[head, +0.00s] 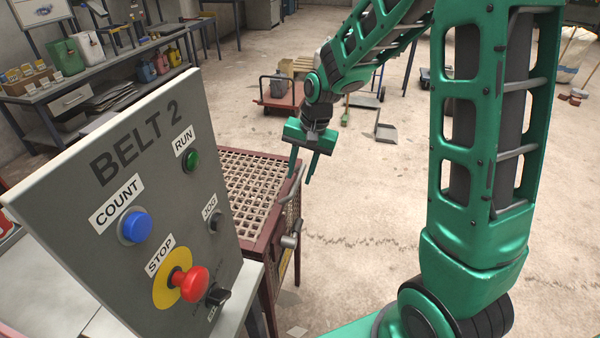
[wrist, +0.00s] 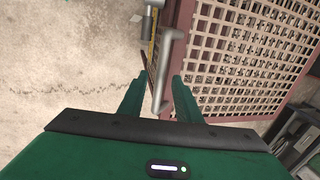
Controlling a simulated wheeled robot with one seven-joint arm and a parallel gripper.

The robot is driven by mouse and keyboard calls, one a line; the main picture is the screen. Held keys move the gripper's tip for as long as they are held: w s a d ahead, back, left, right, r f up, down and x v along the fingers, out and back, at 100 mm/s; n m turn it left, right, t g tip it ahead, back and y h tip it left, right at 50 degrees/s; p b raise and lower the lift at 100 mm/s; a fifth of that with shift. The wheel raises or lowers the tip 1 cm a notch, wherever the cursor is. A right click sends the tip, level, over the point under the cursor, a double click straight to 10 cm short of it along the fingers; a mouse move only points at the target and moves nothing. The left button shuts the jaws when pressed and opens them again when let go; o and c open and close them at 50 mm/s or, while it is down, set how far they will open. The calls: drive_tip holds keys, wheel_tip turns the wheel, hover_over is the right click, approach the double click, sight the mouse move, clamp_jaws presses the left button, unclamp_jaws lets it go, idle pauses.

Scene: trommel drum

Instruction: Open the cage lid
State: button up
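The cage (head: 272,235) has a dark red frame and stands behind the control panel. Its lid (head: 245,182) is a pale mesh in a red frame and lies flat, shut on top. It also fills the upper right of the wrist view (wrist: 245,40). A grey bar handle (head: 298,187) stands at the lid's right edge. My gripper (head: 303,172) is open, pointing down just above the handle. In the wrist view the handle (wrist: 167,65) shows between the fingers of my gripper (wrist: 158,88), not gripped. Whether it reaches between the tips in depth I cannot tell.
A grey BELT 2 panel (head: 120,210) with buttons stands close at the left front, beside the cage. A grey latch-like part (head: 290,241) juts from the cage's side. A red cart (head: 280,95) stands farther back. The floor right of the cage is clear.

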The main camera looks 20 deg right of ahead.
drive_tip(key=shift+f, duration=0.25)
